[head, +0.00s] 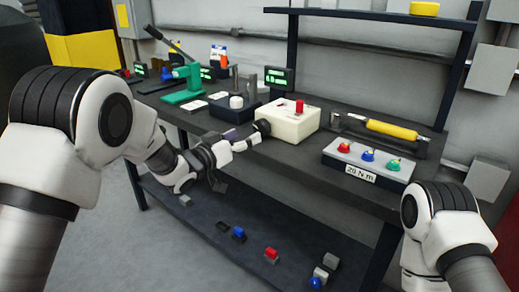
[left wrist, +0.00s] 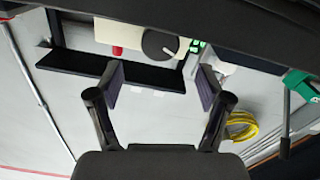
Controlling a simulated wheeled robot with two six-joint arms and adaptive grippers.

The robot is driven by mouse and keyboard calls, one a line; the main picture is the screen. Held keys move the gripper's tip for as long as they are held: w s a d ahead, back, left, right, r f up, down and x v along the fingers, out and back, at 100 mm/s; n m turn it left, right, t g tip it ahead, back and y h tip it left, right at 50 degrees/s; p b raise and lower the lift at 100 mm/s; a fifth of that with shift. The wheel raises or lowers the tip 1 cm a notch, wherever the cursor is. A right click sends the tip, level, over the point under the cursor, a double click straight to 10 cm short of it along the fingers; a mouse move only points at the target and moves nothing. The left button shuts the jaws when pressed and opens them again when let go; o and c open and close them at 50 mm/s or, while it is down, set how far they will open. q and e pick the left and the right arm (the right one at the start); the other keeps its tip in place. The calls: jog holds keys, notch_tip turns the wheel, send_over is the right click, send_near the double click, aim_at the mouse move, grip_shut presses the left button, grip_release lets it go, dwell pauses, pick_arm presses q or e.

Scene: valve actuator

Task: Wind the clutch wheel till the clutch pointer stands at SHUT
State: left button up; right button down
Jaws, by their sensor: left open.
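The cream box (head: 290,122) on the bench has a red lever on top. The dark round clutch wheel (head: 263,127) is on its left side. In the left wrist view the wheel (left wrist: 158,45) lies beyond and between the fingertips, against the cream casing (left wrist: 120,33). My left gripper (head: 226,159) is in front of the bench edge, left of and below the wheel. Its fingers (left wrist: 160,82) are wide apart with nothing between them. I cannot make out the clutch pointer or the SHUT mark. My right gripper is out of view.
A green press (head: 182,90) and a black block with a white knob (head: 236,103) stand left of the box. A display (head: 279,79) is behind it. A panel with coloured knobs (head: 367,160) is to the right. The lower shelf (head: 190,225) holds several small blocks.

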aim_at(259, 128)
pick_arm(q)
jog(key=x, duration=0.7)
jog(key=shift+w+d, duration=0.2)
jog(key=shift+w, duration=0.05)
jog(key=c, duration=1.2)
